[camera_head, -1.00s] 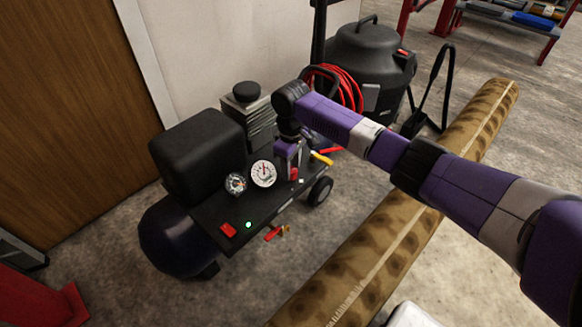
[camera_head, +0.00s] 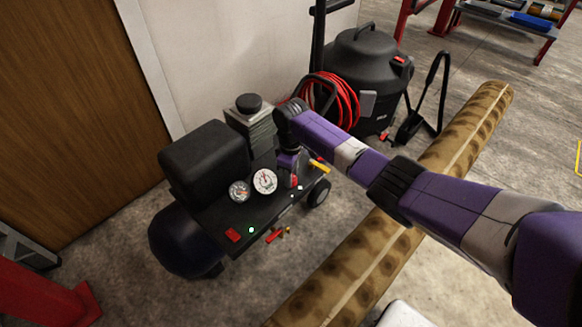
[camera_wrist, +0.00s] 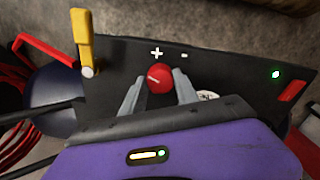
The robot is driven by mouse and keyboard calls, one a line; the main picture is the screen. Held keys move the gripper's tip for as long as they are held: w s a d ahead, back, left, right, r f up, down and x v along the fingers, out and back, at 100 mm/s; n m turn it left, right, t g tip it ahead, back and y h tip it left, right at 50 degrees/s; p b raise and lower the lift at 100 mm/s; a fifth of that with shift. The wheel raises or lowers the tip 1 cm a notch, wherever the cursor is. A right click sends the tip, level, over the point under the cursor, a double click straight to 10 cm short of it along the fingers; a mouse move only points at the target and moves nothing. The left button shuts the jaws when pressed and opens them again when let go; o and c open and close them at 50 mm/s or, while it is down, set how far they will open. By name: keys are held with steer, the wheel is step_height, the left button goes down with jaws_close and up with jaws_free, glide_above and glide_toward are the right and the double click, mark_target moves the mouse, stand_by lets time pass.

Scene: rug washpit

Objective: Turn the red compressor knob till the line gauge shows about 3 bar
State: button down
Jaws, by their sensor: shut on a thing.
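The red compressor knob (camera_wrist: 159,78) sits between the two fingers of my gripper (camera_wrist: 158,92) in the wrist view, with a pale line on its top and plus and minus marks beyond it. My gripper is shut on the knob. In the head view the knob (camera_head: 294,181) shows as a small red spot beside my gripper (camera_head: 289,178). Two round gauges stand on the black compressor panel (camera_head: 215,215): a larger white one (camera_head: 265,181) and a smaller one (camera_head: 239,191). The larger gauge's needle points roughly upward; its numbers are too small to read.
A yellow lever (camera_wrist: 83,38) stands near the knob, and a red switch (camera_head: 233,235) and lit green lamp (camera_head: 251,230) are on the panel. A rolled rug (camera_head: 345,275) lies under my arm. A black vacuum (camera_head: 365,75) with red hose stands behind.

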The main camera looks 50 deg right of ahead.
steer(key=shift+r+n+p, duration=0.15)
steer(key=shift+n+p, duration=0.8)
steer(key=shift+n, duration=0.25)
steer(key=n+p, duration=0.1)
steer(key=n, duration=0.4)
steer(key=c, duration=0.9)
jaws_free()
step_height(320, 180, up, 8)
steer(key=p, duration=0.3)
steer(key=shift+f+p, duration=0.25)
steer(key=shift+p, duration=0.15)
